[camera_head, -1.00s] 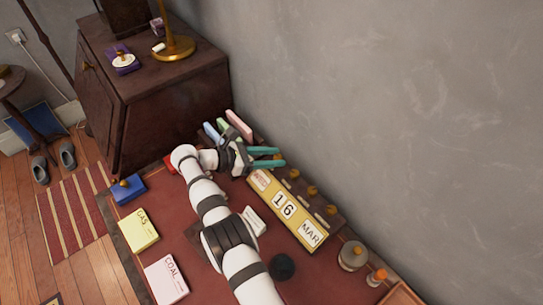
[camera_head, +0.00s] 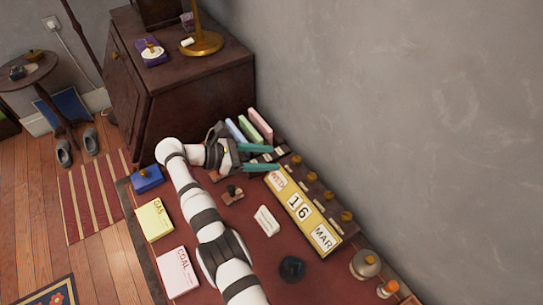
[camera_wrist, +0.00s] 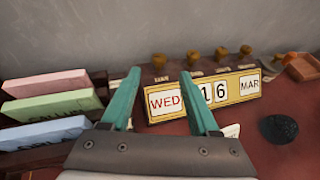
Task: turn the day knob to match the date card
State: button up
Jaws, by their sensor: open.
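The yellow calendar block (camera_head: 318,219) stands on the desk and reads WED, 16, MAR; the wrist view shows its front (camera_wrist: 233,89) too. Several brass knobs line the strip behind it. The day knob (camera_head: 296,160) is the one at the WED end; in the wrist view it (camera_wrist: 159,62) shows between my fingertips. My gripper (camera_head: 276,158) is open and empty, its teal fingers pointing toward that knob, apparently short of it. A small white card (camera_head: 266,221), perhaps the date card, lies in front of the calendar; its writing is too small to read.
Pink, green and blue books (camera_wrist: 49,108) stand left of my gripper. A dark round object (camera_head: 291,268), a stamp (camera_head: 232,193), and the GAS (camera_head: 155,220) and COAL (camera_head: 177,272) pads lie on the desk. A bell-like object (camera_head: 364,264) stands beyond the MAR end. The wall rises close behind.

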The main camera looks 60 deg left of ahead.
aim_at(296, 160)
notch_tip(296, 160, up, 5)
jog(key=s+n+t+y, duration=0.2)
jog(key=n+y, duration=0.2)
jog(key=y, duration=0.1)
jog(key=s+d+f+n+g+y, duration=0.25)
jog(key=s+d+n+y, duration=0.2)
jog(key=d, duration=0.45)
jog(key=shift+m+h, duration=0.25)
jog(key=shift+m, duration=0.1)
jog(key=x, duration=1.5)
jog(key=shift+w+a+r, duration=0.2)
jog(key=shift+a, duration=0.15)
grip_shut()
